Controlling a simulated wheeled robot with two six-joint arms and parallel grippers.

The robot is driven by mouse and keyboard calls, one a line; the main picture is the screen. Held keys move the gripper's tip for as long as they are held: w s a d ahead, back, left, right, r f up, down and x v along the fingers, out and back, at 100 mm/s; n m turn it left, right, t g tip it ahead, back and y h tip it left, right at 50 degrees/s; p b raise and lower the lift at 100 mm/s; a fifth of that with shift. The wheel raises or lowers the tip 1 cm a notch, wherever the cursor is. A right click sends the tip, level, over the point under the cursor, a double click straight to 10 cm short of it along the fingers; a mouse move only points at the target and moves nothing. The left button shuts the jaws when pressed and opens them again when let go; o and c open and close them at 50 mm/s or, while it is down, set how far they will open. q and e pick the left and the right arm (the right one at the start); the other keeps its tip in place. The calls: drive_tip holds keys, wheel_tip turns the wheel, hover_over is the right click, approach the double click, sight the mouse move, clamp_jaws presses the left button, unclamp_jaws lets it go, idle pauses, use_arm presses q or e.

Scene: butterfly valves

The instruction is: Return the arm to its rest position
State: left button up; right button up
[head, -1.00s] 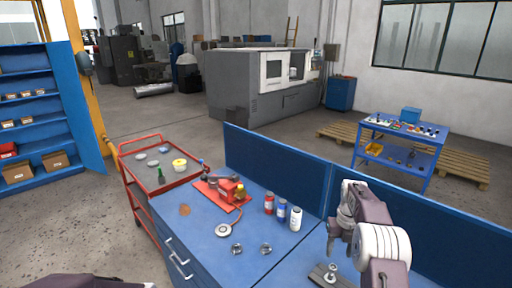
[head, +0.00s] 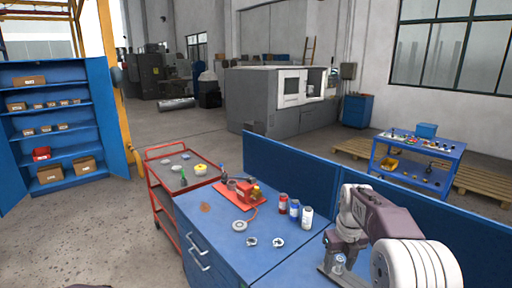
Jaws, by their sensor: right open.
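My right arm comes in from the lower right, with large white and dark mauve links. My left gripper is out of view.
A red cart (head: 160,180) stands to the left. Open floor (head: 95,235) lies left of the cart.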

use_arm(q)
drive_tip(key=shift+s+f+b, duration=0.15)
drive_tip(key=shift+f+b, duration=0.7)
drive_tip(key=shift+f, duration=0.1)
use_arm(e)
drive_tip(key=s+a+f+n, duration=0.3)
drive_tip(key=s+f+n, duration=0.2)
drive_tip(key=s+n, duration=0.6)
drive_tip(key=s+a+f+n, duration=0.3)
drive_tip(key=s+f+n, duration=0.3)
drive_tip(key=n, duration=1.7)
drive_tip(key=s, duration=0.5)
drive_tip(key=shift+s+f, duration=0.15)
drive_tip(key=shift+s, duration=0.05)
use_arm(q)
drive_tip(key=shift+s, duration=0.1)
use_arm(e)
drive_tip(key=shift+a, duration=0.1)
